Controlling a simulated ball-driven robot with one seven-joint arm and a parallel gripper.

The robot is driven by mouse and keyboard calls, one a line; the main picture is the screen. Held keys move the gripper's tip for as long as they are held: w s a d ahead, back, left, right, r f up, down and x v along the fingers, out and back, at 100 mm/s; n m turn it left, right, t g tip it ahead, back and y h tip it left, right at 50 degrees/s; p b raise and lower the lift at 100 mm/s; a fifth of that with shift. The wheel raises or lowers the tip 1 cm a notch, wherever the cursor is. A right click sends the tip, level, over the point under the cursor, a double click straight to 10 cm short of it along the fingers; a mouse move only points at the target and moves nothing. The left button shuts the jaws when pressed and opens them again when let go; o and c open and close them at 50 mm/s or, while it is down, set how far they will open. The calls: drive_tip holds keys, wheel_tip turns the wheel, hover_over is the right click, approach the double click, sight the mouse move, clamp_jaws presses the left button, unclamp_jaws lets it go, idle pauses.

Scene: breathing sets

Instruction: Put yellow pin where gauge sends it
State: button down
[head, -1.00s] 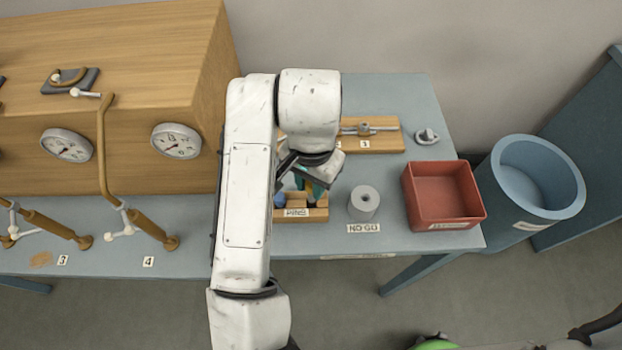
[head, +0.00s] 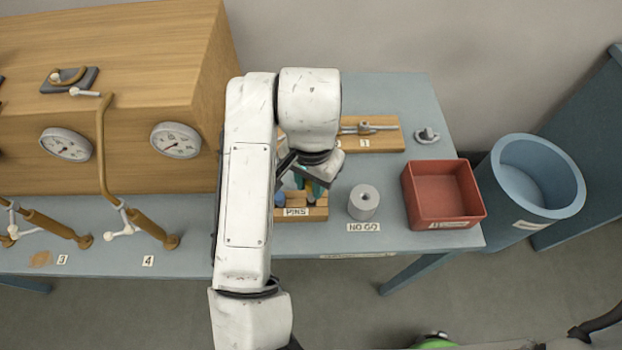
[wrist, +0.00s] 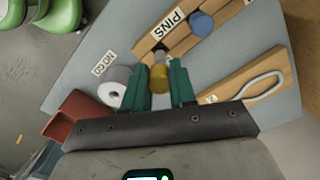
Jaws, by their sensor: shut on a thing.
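My gripper (wrist: 160,80) has green fingers shut on the yellow pin (wrist: 158,77), which shows between them in the wrist view. The pin is at the wooden pin block labelled PINS (head: 290,219); I cannot tell whether its lower end is in the block or just clear of it. A blue pin (wrist: 202,23) stands in the block beside it. The grey ring gauge (head: 364,198), with a round hole on top, stands behind the NO GO label, right of the block; it also shows in the wrist view (wrist: 113,90). My arm hides part of the block in the head view.
A red tray (head: 440,222) sits at the table's right edge, with a blue bin (head: 520,222) beyond it. A wooden board labelled 1 (head: 385,144) holds a metal rod behind the gripper. A large wooden cabinet (head: 120,110) with dials and levers stands at left.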

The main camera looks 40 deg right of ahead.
sight(311, 194)
drive_tip(key=shift+f+b, duration=2.15)
drive_tip(key=shift+f, duration=0.4)
idle(0.4)
drive_tip(key=c, duration=0.8)
unclamp_jaws()
drive_tip(key=shift+c, duration=0.2)
drive_tip(key=shift+r, duration=0.1)
wheel_tip(311, 194, up, 11)
drive_tip(key=shift+f+p, duration=0.2)
drive_tip(key=shift+p, duration=0.6)
